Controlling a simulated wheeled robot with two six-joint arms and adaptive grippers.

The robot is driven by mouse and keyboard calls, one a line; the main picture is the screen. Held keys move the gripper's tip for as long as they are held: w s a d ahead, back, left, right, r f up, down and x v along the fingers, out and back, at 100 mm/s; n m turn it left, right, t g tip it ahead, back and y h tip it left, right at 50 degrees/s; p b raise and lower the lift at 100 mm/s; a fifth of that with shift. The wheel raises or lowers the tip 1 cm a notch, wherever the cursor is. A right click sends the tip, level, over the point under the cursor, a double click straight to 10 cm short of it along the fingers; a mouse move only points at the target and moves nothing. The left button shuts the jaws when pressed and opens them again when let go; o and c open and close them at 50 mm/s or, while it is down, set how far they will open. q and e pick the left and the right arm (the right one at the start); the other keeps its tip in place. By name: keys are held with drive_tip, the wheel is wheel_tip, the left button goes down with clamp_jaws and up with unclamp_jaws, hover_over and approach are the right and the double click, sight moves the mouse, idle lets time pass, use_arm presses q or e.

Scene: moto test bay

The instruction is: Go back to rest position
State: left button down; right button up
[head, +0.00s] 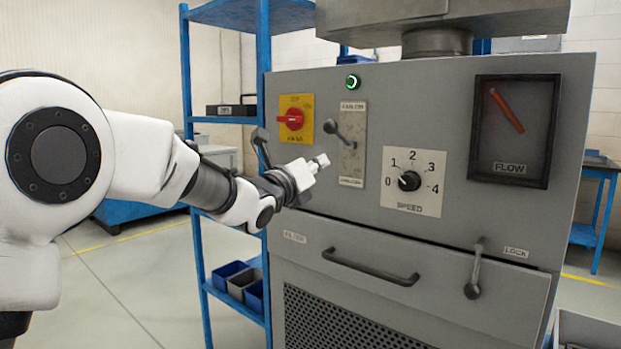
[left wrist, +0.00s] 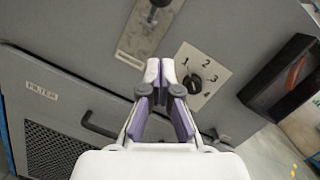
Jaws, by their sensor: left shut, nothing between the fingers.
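My left gripper (head: 320,163) is shut and empty in front of the grey machine's panel (head: 440,110), below and left of the lever plate. It also shows in the left wrist view (left wrist: 160,65), fingertips together, with the lever plate (left wrist: 145,30) and the speed knob (left wrist: 192,84) beyond it. In the head view the speed knob (head: 409,181) points up and left, near 1. The lever (head: 340,134) has its ball end up and left. The red switch (head: 291,119) sits on a yellow plate, and a green-ringed button (head: 352,82) is lit. My right gripper is not in view.
The filter drawer handle (head: 370,267) and the lock lever (head: 475,270) stick out below the panel. A flow gauge (head: 513,130) is at the right. A blue shelf rack (head: 263,60) with small bins (head: 243,284) stands behind my left arm. Open floor lies at the lower left.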

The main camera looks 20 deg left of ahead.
use_arm(q)
drive_tip(key=v, duration=0.3)
drive_tip(key=shift+d+r, duration=0.15)
